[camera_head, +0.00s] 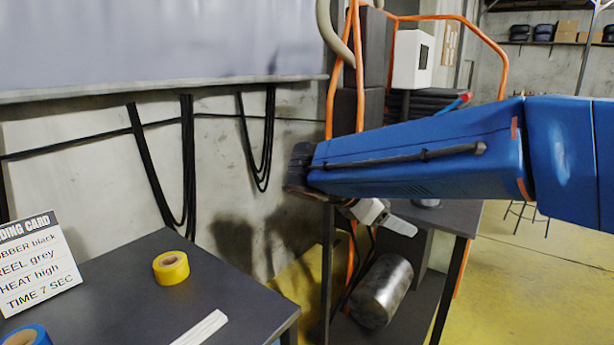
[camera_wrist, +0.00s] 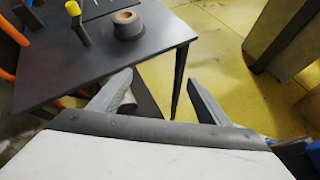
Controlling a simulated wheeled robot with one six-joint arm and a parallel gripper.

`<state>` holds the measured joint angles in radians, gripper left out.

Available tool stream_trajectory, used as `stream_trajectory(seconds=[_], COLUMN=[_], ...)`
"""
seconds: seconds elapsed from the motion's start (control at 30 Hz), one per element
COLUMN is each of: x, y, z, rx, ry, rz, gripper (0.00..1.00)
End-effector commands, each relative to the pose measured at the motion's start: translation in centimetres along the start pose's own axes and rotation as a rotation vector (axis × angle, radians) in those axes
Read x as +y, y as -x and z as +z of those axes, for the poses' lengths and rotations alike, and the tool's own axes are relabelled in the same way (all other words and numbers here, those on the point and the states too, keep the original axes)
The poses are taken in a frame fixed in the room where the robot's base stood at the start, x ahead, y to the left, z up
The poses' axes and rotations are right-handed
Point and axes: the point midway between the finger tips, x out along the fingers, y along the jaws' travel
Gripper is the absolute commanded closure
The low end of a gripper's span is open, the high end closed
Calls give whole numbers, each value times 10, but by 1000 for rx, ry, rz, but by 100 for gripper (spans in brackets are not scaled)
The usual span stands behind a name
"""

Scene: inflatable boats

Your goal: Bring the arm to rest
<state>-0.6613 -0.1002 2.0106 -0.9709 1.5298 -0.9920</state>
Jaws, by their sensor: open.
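My blue arm (camera_head: 420,160) reaches in from the right in the head view. My gripper (camera_head: 385,222) hangs below the arm's far end, in front of a dark table at the back. In the wrist view my gripper (camera_wrist: 160,85) has its two grey fingers spread apart with nothing between them. Beyond the fingers lie the table's edge and the yellow floor.
A dark table at front left holds a yellow tape roll (camera_head: 171,267), a white strip (camera_head: 202,329), a blue roll (camera_head: 27,336) and a printed card (camera_head: 38,262). A metal cylinder (camera_head: 381,290) lies low under the back table. A spool (camera_wrist: 127,25) stands on a dark tabletop (camera_wrist: 75,65).

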Motion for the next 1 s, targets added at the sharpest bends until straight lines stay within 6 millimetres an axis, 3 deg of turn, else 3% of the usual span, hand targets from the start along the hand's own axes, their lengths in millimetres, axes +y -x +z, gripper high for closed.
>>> stream_trajectory(seconds=[0.17,0.5,0.8,1.0], x=[-42,-158,-238,-270], y=[-26,-68,-72,-67], z=[5,-12,-49,-74], rx=[102,381,584,689], ry=[-162,-717,-1283,-1645], rz=[-58,-255,-456,-583], gripper=[30,30,30,30])
